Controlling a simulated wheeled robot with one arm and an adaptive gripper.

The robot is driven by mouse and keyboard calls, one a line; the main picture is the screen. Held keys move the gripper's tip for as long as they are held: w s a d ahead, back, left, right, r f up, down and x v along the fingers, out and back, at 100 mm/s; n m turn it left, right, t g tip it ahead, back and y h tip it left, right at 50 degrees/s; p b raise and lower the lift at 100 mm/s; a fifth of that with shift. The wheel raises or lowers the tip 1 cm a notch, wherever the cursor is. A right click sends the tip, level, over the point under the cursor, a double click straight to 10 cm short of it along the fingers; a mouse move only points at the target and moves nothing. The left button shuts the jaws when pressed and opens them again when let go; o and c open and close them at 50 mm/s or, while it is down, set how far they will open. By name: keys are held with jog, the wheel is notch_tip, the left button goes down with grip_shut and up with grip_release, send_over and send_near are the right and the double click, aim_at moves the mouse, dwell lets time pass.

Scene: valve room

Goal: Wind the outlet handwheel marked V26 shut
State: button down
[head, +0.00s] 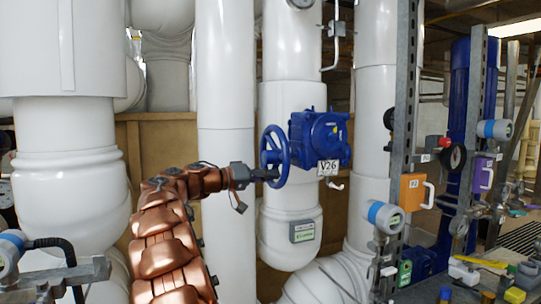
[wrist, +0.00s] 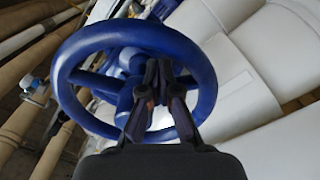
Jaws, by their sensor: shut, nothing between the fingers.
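The blue outlet handwheel (head: 274,156) stands on the left side of a blue gearbox (head: 320,138) with a white V26 tag (head: 328,167). My gripper (head: 272,174) is at the wheel, reaching in from the left. In the wrist view the handwheel (wrist: 82,50) fills the middle, with its rim, spokes and hub showing. My gripper's fingers (wrist: 158,72) are together and empty, in front of the opening inside the rim. I cannot tell whether they touch a spoke or the rim, or how deep they reach.
White lagged pipes (head: 225,100) stand close on both sides of the valve. To the right are a steel upright (head: 405,120), an orange box (head: 413,192) with a handle and a round gauge transmitter (head: 384,216).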

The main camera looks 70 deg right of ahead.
jog(key=shift+w+r, duration=0.1)
jog(key=shift+w+d+p, duration=0.45)
jog(key=shift+w+d, duration=0.05)
jog(key=shift+d, duration=0.1)
jog(key=shift+w+d+r+p, duration=0.25)
jog(key=shift+w+d+p, duration=0.35)
jog(key=shift+p, duration=0.2)
